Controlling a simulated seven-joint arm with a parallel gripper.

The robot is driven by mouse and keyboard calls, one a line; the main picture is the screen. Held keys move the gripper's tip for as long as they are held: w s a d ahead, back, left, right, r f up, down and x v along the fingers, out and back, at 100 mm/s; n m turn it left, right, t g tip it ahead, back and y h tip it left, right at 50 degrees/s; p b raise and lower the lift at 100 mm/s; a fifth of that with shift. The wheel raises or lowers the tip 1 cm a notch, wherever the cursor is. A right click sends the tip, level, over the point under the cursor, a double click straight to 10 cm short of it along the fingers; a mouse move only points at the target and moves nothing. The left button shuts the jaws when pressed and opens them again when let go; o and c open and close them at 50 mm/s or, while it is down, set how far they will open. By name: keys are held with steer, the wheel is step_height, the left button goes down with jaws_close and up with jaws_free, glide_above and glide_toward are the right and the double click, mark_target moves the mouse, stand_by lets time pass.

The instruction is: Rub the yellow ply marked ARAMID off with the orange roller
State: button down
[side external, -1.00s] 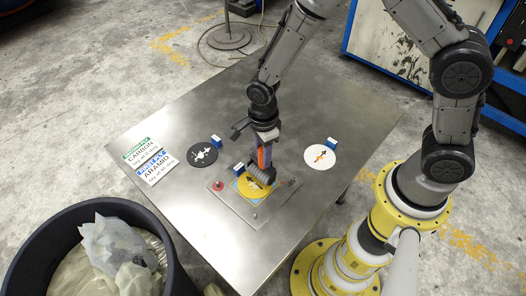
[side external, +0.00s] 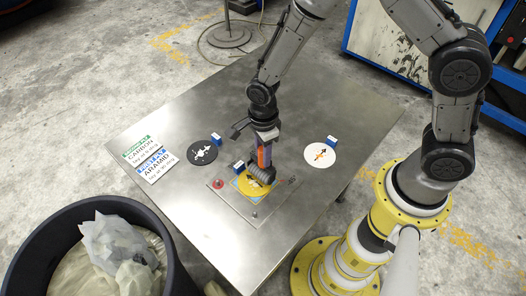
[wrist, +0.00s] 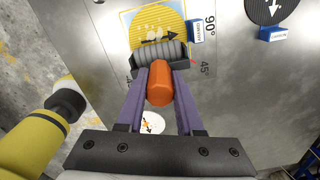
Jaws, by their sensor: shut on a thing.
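The yellow ply (side external: 247,187) is a ribbed disc lying on a light blue square on the metal plate; it shows again in the wrist view (wrist: 155,22), with pale patches and a dark arrow. Its blue tab (wrist: 196,31) carries lettering. My gripper (wrist: 160,76) is shut on the orange roller (wrist: 159,86), one purple finger on each side of the handle. The grey ribbed roller head (wrist: 160,56) lies over the near edge of the ply and hides part of it. In the side view, the head (side external: 261,175) sits low on the ply; exact contact is unclear.
A black disc (side external: 203,152) and a white disc (side external: 320,154), each with a blue tab, lie on the steel table. CARBON (side external: 148,147) and ARAMID (side external: 156,167) signs lie at the left. A red knob (side external: 218,184) stands on the plate. A dark bin (side external: 60,232) stands beside the table.

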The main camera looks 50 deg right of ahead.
steer(key=shift+f, duration=0.3)
steer(key=shift+a, duration=0.1)
steer(key=shift+a, duration=1.95)
steer(key=shift+d, duration=2.1)
steer(key=shift+r, duration=0.1)
steer(key=shift+r, duration=3.45)
